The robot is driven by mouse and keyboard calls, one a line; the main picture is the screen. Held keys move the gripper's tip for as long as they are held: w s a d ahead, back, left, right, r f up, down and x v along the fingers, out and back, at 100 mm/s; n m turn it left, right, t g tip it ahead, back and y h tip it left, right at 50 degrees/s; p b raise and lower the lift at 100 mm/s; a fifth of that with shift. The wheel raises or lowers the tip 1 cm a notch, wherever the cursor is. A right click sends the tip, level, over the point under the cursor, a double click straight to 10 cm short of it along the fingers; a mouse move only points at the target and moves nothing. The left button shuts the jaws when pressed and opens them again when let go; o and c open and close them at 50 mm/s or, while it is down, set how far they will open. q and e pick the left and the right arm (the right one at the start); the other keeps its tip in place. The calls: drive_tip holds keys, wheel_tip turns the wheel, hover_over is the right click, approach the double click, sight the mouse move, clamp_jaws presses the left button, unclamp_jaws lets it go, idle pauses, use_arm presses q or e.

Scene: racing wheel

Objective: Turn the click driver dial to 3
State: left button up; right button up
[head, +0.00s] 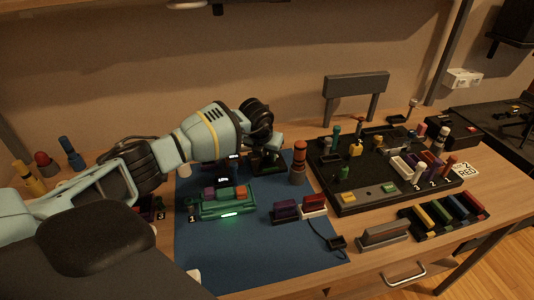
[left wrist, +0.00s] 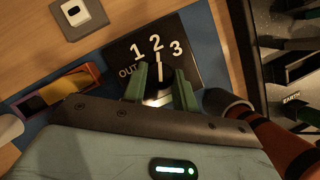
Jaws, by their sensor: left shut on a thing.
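The click driver dial (left wrist: 159,72) sits on a black plate (left wrist: 195,55) marked 1, 2 and 3 in the left wrist view. Its white pointer line points at the 2. My left gripper (left wrist: 161,90) has its two green fingers on either side of the dial knob and is shut on it. The fingers and gripper body hide the lower part of the dial. In the head view my left gripper (head: 268,150) reaches down over the black plate (head: 267,168) at the back of the blue mat. My right gripper is not seen.
An orange-brown cylinder (head: 299,163) stands just right of the dial plate. A green lit tray (head: 228,205) with blocks lies nearer on the blue mat (head: 260,255). A black board (head: 345,200) with many parts lies to the right. The mat's front is mostly clear.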

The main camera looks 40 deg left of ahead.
use_arm(q)
drive_tip(key=shift+a+m+h, duration=0.15)
drive_tip(key=shift+m+h, duration=0.25)
drive_tip(key=shift+m, duration=0.7)
drive_tip(key=m+h+b, duration=0.1)
drive_tip(key=m, duration=0.2)
drive_tip(key=shift+f, duration=0.1)
drive_tip(key=shift+a+m+h+b, duration=0.1)
drive_tip(key=shift+m+h+b, duration=0.6)
drive_tip(key=shift+m, duration=0.5)
drive_tip(key=o, duration=1)
